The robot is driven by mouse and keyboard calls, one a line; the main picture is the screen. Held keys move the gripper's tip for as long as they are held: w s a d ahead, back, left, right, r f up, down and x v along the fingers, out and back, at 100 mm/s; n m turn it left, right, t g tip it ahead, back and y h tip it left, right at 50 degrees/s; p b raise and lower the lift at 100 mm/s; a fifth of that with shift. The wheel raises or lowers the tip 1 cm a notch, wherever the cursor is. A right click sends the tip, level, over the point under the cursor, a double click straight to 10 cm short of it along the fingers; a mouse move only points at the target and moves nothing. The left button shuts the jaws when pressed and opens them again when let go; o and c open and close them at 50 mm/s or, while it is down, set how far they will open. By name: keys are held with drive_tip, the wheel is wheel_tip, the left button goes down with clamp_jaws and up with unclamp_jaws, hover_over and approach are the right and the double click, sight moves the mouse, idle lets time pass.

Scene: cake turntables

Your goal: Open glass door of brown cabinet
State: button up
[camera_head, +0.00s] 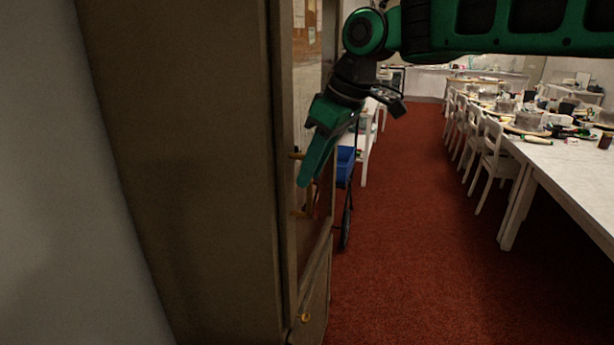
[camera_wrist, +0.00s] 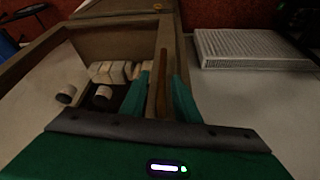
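The brown cabinet (camera_head: 185,160) stands close on the left in the head view, seen mostly from its side. Its glass door (camera_head: 310,75) shows as a narrow, steeply angled strip, with small brass-coloured fittings near my fingers. My gripper (camera_head: 305,182) is at this front, pointing down and left. In the wrist view my gripper (camera_wrist: 160,90) has its two green fingers apart, on either side of a reddish-brown upright bar (camera_wrist: 163,75) along the wooden door frame (camera_wrist: 170,45). I cannot tell whether they touch it. Pale rolls (camera_wrist: 103,93) show inside the cabinet.
A brass knob (camera_head: 305,318) is on the lower cabinet front. A blue bin (camera_head: 345,165) stands beyond the cabinet. White chairs (camera_head: 497,160) and a long white table (camera_head: 570,165) are on the right. The red carpet (camera_head: 420,240) between is clear. A white radiator (camera_wrist: 250,48) shows in the wrist view.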

drive_tip(key=shift+x, duration=0.95)
clamp_jaws()
drive_tip(key=shift+r, duration=0.1)
